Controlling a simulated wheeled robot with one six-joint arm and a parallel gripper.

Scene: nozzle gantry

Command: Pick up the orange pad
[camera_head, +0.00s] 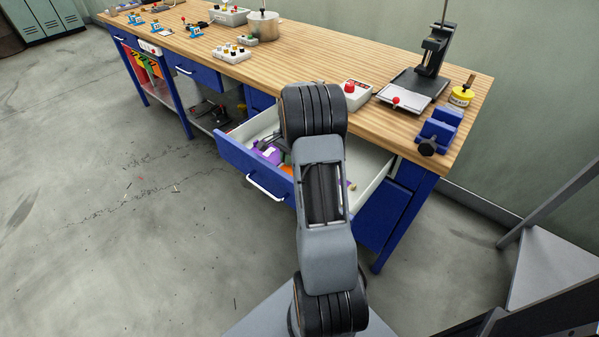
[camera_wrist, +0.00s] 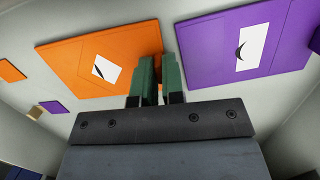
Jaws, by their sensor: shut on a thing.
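The orange pad (camera_wrist: 75,65) lies in the open drawer and fills the left of the wrist view, with a white label bearing a dark mark. My gripper (camera_wrist: 159,72) has green-tipped fingers closed at the pad's right edge, with the edge between them. In the head view only a small orange piece (camera_head: 287,169) shows beside my arm, which hides most of it. Whether the pad is lifted off the drawer floor, I cannot tell.
A purple pad (camera_wrist: 247,45) lies close on the right. Small orange (camera_wrist: 11,71) and purple (camera_wrist: 53,107) pieces lie at the left. The blue-fronted drawer (camera_head: 235,160) stands open under the wooden bench (camera_head: 310,75), with its walls around my gripper.

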